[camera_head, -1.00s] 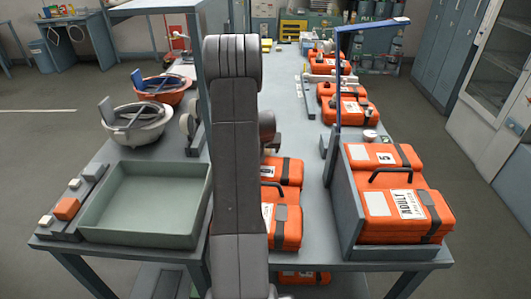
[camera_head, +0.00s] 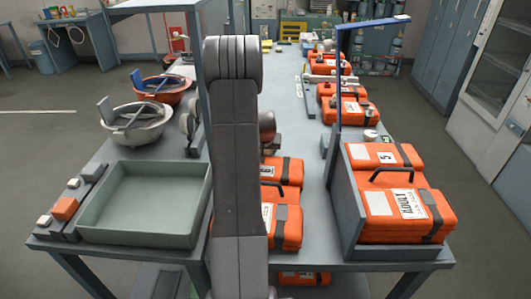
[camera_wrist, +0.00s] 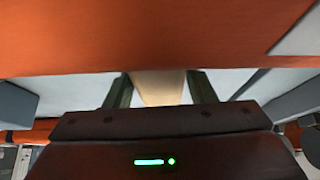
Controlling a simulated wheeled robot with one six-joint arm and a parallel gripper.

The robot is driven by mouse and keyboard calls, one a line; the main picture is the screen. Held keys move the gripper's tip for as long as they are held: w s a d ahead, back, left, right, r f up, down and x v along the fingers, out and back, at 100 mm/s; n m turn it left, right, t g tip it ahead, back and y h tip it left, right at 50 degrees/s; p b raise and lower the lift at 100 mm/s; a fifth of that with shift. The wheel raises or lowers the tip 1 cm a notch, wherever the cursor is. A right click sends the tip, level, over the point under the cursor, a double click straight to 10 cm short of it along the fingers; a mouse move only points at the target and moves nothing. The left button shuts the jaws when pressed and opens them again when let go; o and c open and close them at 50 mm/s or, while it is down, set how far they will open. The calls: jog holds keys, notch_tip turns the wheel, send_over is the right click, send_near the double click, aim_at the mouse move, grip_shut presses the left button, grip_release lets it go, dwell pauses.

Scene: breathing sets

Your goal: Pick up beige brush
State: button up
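My gripper (camera_wrist: 160,86) shows in the wrist view as two dark green fingers set well apart. A beige piece (camera_wrist: 160,88), which looks like part of the brush, lies between them. It reaches close to both fingers at the tips and narrows towards the palm. Whether the fingers press on it cannot be told. The rest of it is hidden behind an orange surface (camera_wrist: 150,35) across the top of that view. In the head view my arm covers the middle of the table, and neither the gripper's fingers nor the beige brush can be made out.
Orange cases marked with labels (camera_head: 395,205) stand in a grey holder at right, and more line the table (camera_head: 350,110) further back. A green-grey tray (camera_head: 145,240) is at the front left. A metal bowl (camera_head: 140,128) and an orange bowl (camera_head: 172,96) stand behind it.

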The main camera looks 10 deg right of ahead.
jog(key=c, duration=0.7)
jog(key=shift+c, duration=0.2)
jog(key=shift+r+p, duration=0.5)
jog(key=shift+p, duration=0.2)
notch_tip(320, 180, up, 10)
jog(key=shift+f+b, duration=0.2)
jog(key=shift+b, duration=0.75)
